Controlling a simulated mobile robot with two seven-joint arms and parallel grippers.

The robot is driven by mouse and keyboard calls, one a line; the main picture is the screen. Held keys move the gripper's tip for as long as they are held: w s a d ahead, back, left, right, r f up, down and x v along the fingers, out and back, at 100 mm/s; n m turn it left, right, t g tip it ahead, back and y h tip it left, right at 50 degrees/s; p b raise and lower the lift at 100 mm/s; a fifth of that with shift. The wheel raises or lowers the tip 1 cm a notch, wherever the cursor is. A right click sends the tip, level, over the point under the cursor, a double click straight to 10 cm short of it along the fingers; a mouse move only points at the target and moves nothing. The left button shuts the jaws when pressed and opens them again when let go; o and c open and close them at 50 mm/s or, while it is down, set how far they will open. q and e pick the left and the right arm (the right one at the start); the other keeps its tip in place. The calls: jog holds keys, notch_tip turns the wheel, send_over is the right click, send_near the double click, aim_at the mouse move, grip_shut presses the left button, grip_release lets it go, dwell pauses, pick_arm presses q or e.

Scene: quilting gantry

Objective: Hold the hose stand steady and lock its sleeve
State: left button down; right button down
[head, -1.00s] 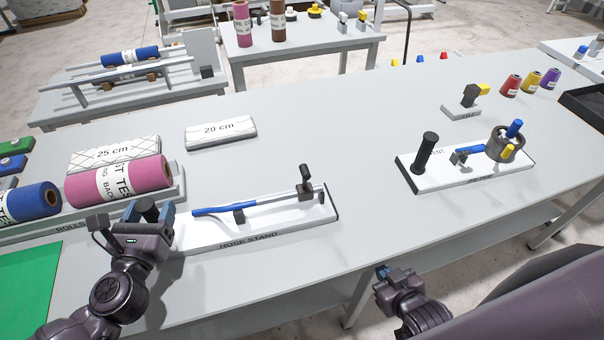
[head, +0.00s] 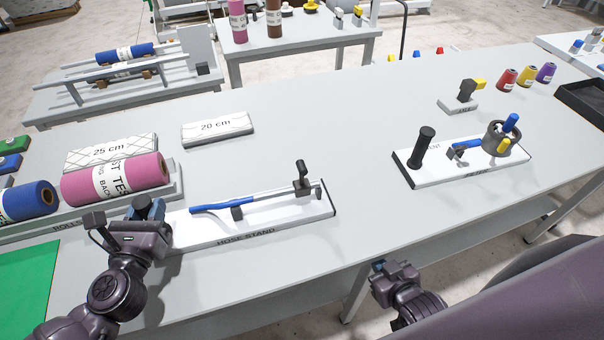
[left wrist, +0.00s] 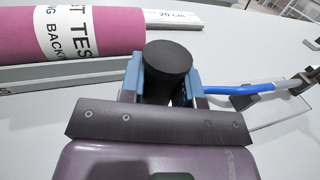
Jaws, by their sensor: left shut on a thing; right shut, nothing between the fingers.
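The hose stand (head: 262,228) is a white board on the front of the table, lettered HOSE STAND. It carries a blue hose (head: 222,207) joined to a grey rod, with a dark upright lever piece (head: 302,180) near the right end; which part is the sleeve is unclear. My left gripper (head: 147,207) is at the board's left end. In the left wrist view its blue fingers are shut on a black round-topped post (left wrist: 167,58). The lower post is hidden. My right gripper (head: 378,267) is shut and empty, low in front of the table edge, apart from the stand.
A pink roll (head: 115,180) and a blue roll (head: 25,202) lie in a rack close behind my left gripper. Another white board (head: 470,172) with a black post stands to the right. The table between the two boards is clear.

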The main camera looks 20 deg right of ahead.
jog(key=shift+s, duration=0.15)
jog(key=shift+s+d+f, duration=0.1)
jog(key=shift+s+f, duration=0.1)
jog(key=shift+s, duration=0.1)
jog(key=shift+w, duration=0.25)
dwell(0.7)
jog(key=shift+s, duration=0.25)
jog(key=c, duration=1.8)
grip_release()
jog(key=shift+c, duration=0.2)
